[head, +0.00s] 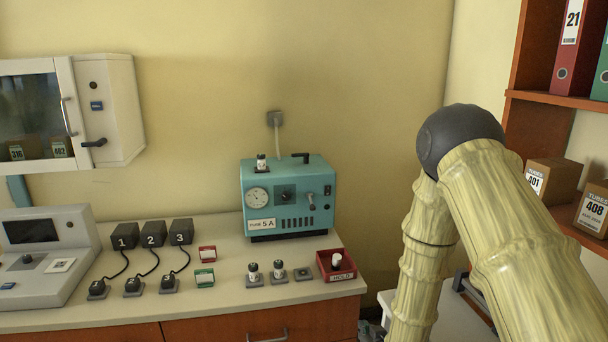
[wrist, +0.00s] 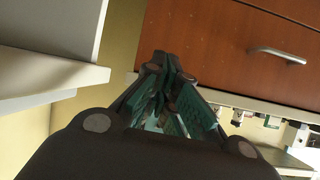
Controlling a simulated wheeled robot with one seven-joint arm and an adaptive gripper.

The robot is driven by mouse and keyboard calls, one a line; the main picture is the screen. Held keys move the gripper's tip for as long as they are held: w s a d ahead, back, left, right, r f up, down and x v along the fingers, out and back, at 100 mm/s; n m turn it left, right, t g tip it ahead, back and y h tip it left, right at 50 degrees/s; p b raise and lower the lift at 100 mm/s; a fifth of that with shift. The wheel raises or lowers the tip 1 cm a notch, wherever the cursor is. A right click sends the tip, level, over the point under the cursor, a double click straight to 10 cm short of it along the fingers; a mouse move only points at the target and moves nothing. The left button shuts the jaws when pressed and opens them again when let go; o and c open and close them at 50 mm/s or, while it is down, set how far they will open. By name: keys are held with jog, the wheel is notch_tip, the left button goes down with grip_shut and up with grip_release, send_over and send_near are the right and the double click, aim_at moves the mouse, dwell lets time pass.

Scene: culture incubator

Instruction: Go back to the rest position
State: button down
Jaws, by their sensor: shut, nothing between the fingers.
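My gripper (wrist: 168,72) shows in the wrist view with its dark fingers and green inner pads drawn together at the tips. It is shut and holds nothing. In the wrist view it is in front of a brown drawer front with a metal handle (wrist: 277,55), with a pale counter edge beside it. In the head view my bent arm, in a ribbed cream sleeve, stands at the right of the counter. My gripper cannot be made out there.
A counter (head: 225,290) bears a teal incubator (head: 288,205), a grey device (head: 45,285), numbered black blocks (head: 153,234) and a red tray (head: 336,276). A wall cabinet (head: 108,110) hangs at left. A shelf (head: 556,99) with binders and boxes stands at right, close to my arm.

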jog(key=s+d+f+g, duration=0.2)
jog(key=s+f+g, duration=0.2)
jog(key=s+f, duration=0.75)
jog(key=s+d+f+g, duration=0.1)
jog(key=s+f+g, duration=0.1)
jog(key=s, duration=0.8)
jog(key=s+d+f+m+g+h, duration=0.1)
jog(key=s+f+g, duration=0.2)
jog(key=s, duration=0.8)
jog(key=s+d+f+g, duration=0.2)
jog(key=s+f+g, duration=0.1)
jog(key=s, duration=0.7)
jog(key=shift+s+f+m+h, duration=0.15)
jog(key=shift+f+m+h, duration=0.2)
jog(key=shift+f, duration=0.45)
